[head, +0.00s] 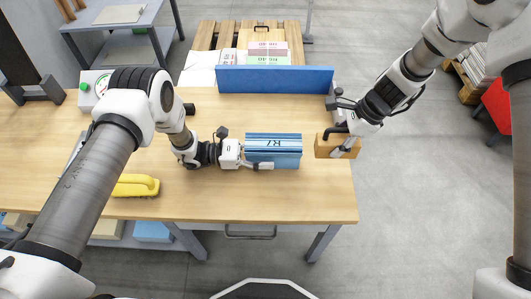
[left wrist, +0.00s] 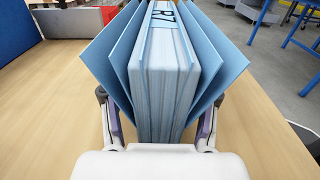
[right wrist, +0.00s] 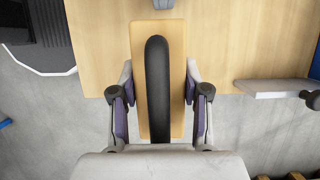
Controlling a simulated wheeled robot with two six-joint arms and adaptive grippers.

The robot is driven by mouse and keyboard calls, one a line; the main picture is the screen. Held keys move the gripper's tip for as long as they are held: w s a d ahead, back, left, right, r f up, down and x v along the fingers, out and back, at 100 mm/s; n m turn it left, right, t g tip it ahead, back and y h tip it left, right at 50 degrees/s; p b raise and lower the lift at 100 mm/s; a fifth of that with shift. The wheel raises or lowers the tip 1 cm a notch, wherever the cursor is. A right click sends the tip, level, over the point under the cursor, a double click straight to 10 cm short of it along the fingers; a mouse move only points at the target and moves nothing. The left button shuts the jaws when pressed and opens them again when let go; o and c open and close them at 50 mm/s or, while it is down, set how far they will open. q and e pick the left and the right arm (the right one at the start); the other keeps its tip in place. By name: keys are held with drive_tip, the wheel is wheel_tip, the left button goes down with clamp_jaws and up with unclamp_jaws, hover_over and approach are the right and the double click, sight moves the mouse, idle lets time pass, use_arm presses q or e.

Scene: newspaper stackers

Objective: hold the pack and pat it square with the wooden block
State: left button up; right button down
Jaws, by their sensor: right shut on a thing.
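The pack (head: 285,145), light blue with dark lettering, stands on the wooden table near its right end. In the left wrist view the pack (left wrist: 165,90) has white-blue inner layers and outer sheets fanned out to both sides. My left gripper (head: 257,154) is at the pack's left end. Its fingers are on either side of the pack, with a visible gap to the inner layers. My right gripper (right wrist: 158,112) is shut on the wooden block (right wrist: 153,30) with its black handle (right wrist: 159,90). The block (head: 345,150) is just right of the pack, apart from it, near the table's right edge.
A blue upright board (head: 275,79) stands along the table's back edge. A yellow-handled brush (head: 135,185) lies at the front left. A scale with a green button (head: 90,90) is at the back left. Bare table (head: 220,205) lies in front of the pack.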

use_arm(q)
drive_tip(key=shift+a, duration=0.1)
drive_tip(key=a, duration=1.2)
drive_tip(key=shift+s, duration=0.2)
drive_tip(key=shift+d, duration=0.1)
